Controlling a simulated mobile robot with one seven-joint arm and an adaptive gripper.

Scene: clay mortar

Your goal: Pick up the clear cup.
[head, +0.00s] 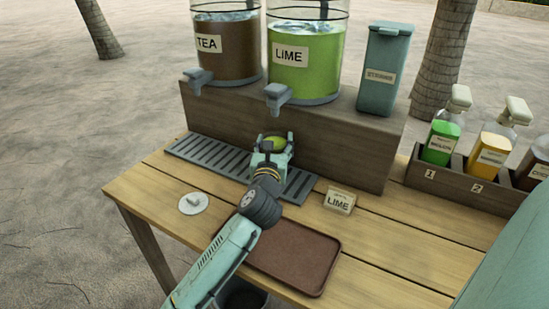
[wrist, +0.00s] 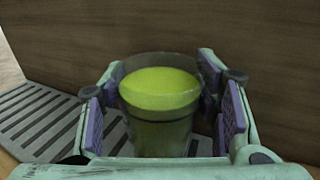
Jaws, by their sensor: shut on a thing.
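The clear cup (wrist: 160,120) stands upright in the wrist view, holding yellow-green liquid to near its rim. My gripper (wrist: 162,112) has its purple-padded fingers on both sides of the cup and is shut on it. In the head view the cup (head: 274,144) shows as a green patch between the fingers of my gripper (head: 272,150), below the lime dispenser's tap. The cup is over the slotted drip tray (head: 215,163). My gripper hides its lower part in the head view, and I cannot tell whether its base touches the tray.
The lime dispenser (head: 305,50) and tea dispenser (head: 226,45) stand on a wooden riser (head: 340,140) behind the cup. A brown tray (head: 295,262), a LIME sign (head: 340,201) and a white lid (head: 193,204) lie on the table. Bottles (head: 441,140) stand in a rack at right.

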